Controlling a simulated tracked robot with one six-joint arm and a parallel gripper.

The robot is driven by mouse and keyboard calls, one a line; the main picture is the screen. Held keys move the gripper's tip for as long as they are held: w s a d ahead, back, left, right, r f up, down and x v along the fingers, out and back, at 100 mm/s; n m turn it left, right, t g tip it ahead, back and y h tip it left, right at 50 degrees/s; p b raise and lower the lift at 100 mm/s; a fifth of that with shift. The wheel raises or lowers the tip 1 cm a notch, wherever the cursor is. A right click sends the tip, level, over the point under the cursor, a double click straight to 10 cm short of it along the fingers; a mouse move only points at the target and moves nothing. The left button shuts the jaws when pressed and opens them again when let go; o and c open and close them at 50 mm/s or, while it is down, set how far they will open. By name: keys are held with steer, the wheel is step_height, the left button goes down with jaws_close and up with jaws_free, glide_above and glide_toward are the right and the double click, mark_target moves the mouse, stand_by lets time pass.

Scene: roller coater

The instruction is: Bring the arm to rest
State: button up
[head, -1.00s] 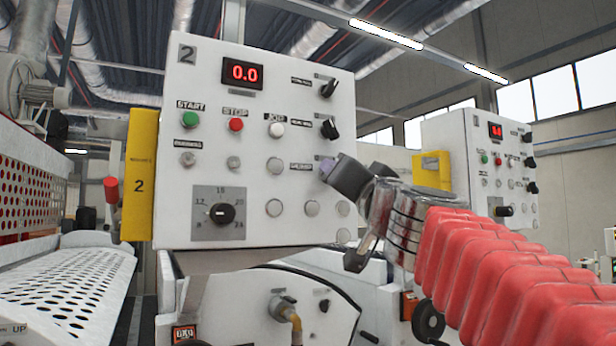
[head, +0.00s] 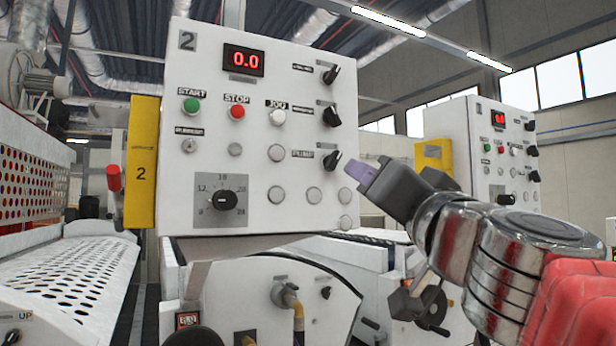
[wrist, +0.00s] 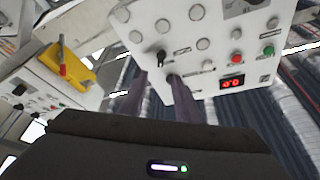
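My gripper (head: 362,170) is in front of the right edge of the white control panel (head: 290,75), its purple tip just right of the PUMP knob (head: 333,161) in the picture. In the wrist view its two purple fingers (wrist: 156,80) stand apart with a gap and nothing held between them. The fingers point at the panel, which appears upside down there. The tip looks clear of the knob, though the depth is hard to judge. My arm comes in from the lower right.
The panel's red display (head: 243,60) reads 0.0. A yellow box (head: 142,162) marked 2 is on its left side. A second panel (head: 490,150) stands behind at right. A perforated white guard (head: 70,270) is at lower left. A hose fitting (head: 287,295) is below.

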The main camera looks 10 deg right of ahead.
steer(key=shift+s+f, duration=0.2)
steer(key=shift+s, duration=0.25)
stand_by(0.3)
steer(key=a+f+n+g+y, duration=0.1)
steer(key=a+f+g, duration=0.3)
steer(key=f, duration=1)
steer(key=a+f+n+g+y, duration=0.15)
steer(key=f+g, duration=0.35)
steer(key=f, duration=1)
steer(key=s+d+f+n+g+h, duration=0.1)
steer(key=s+f, duration=0.3)
steer(key=f, duration=0.4)
steer(key=s+d+f+n+g+h, duration=0.1)
steer(key=s+d+f+g+h, duration=0.1)
steer(key=f, duration=0.6)
steer(key=s+d+f+n+g+h, duration=0.1)
steer(key=s+f+g, duration=0.3)
steer(key=s+f, duration=0.2)
step_height(320, 180, down, 2)
steer(key=shift+s+d+h, duration=0.2)
steer(key=shift+s+h, duration=0.15)
